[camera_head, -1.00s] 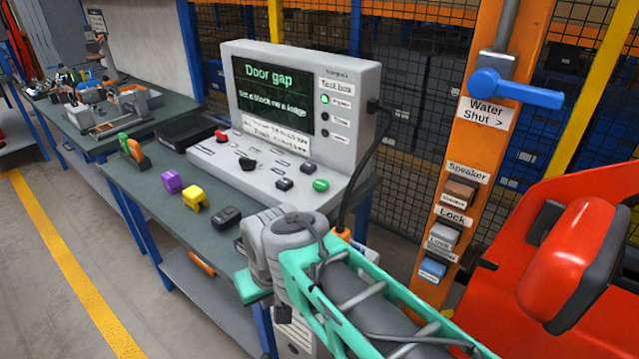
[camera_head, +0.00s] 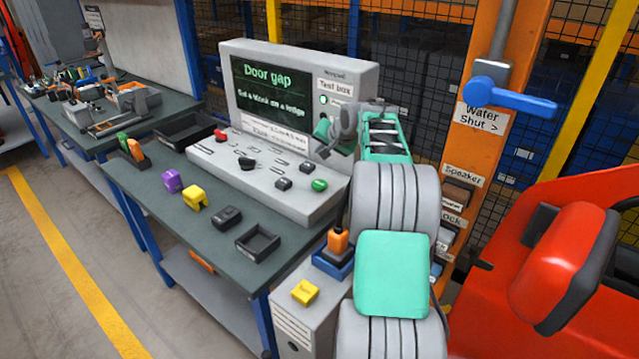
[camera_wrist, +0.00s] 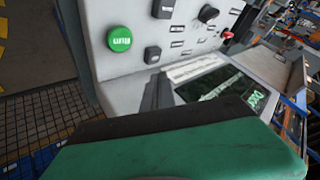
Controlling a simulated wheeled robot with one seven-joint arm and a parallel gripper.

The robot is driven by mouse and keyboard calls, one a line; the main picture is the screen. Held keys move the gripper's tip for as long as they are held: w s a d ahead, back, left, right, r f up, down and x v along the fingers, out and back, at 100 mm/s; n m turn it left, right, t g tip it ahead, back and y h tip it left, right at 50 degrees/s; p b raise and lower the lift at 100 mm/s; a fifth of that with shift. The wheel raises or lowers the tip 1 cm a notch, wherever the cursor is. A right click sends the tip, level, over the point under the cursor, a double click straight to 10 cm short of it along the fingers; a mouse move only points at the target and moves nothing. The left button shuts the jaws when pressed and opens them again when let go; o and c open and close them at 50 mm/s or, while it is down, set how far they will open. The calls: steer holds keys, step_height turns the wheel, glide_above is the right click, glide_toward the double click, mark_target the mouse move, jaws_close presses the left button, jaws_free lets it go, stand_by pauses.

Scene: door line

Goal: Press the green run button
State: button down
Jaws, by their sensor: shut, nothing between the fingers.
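The green run button (camera_head: 319,185) is a round raised button at the right end of the grey test console's sloping panel. It also shows at upper left in the wrist view (camera_wrist: 119,39), with lettering on its face. My gripper (camera_head: 324,150) is shut and empty, in front of the lower right of the console screen. In the head view it is above the green button and apart from it. My green and black hand fills the bottom of the wrist view and hides what lies behind it.
Purple (camera_head: 172,181) and yellow (camera_head: 194,198) blocks and a black tray (camera_head: 258,243) lie on the bench in front. An orange post with a blue-handled valve (camera_head: 510,98) stands right.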

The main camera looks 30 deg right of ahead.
steer(key=b, duration=0.6)
glide_above(321, 185)
step_height(321, 185, down, 8)
steer(key=shift+r, duration=0.15)
steer(key=shift+f, duration=0.55)
steer(key=shift+f+b, duration=0.1)
steer(key=shift+b, duration=0.2)
stand_by(1.0)
steer(key=shift+f, duration=0.3)
steer(key=shift+f+b, duration=0.4)
steer(key=shift+f, duration=0.2)
stand_by(0.5)
steer(key=shift+r, duration=0.1)
steer(key=shift+r+p, duration=0.7)
steer(key=shift+r, duration=0.2)
